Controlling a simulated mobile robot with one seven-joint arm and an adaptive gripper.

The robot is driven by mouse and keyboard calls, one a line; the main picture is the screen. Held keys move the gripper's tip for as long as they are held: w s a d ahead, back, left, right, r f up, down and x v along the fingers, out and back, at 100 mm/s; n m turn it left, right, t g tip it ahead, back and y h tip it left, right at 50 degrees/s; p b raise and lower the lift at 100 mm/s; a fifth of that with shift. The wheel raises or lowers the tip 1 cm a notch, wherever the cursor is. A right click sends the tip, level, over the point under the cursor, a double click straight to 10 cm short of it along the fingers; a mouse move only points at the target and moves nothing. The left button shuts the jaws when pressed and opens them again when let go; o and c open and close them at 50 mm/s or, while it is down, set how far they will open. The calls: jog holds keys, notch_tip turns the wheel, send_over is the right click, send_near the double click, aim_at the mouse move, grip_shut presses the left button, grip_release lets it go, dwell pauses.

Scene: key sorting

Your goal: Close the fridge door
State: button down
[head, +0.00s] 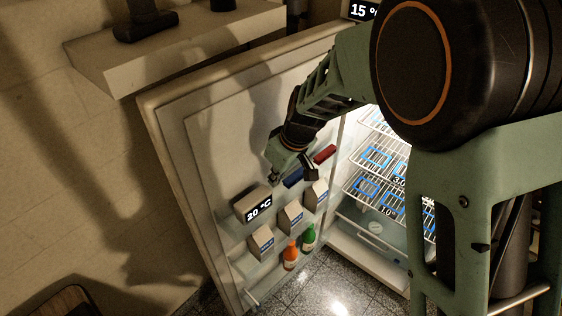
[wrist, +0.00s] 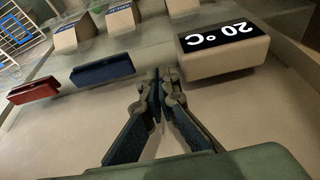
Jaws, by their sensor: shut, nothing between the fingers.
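The fridge door (head: 222,135) stands wide open, swung out to the left, with its shelved inner side facing me. The fridge interior (head: 385,170) is lit, with wire racks. My gripper (head: 275,176) is at the inner side of the door, just above the door shelf with the 20 °C display block (head: 253,204). In the wrist view my gripper (wrist: 160,72) is shut and empty, its fingertips beside the display block (wrist: 224,50) and the blue block (wrist: 103,69). I cannot tell whether the fingers touch the door panel (wrist: 60,140).
A red block (head: 325,154) and several cartons (head: 291,216) sit on the door shelves. An orange bottle (head: 290,255) and a green bottle (head: 308,237) stand low in the door. A wall shelf (head: 170,48) juts out at the upper left, near the door. Tiled floor (head: 325,290) shows below.

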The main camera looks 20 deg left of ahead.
jog(key=shift+s+d+r, duration=0.2)
jog(key=shift+d, duration=0.4)
jog(key=shift+s+d+r, duration=0.15)
jog(key=shift+s+d, duration=0.05)
jog(key=shift+d, duration=0.4)
jog(key=shift+s+d+f, duration=0.1)
jog(key=shift+s+d, duration=0.05)
jog(key=shift+d, duration=0.2)
jog(key=shift+d, duration=0.15)
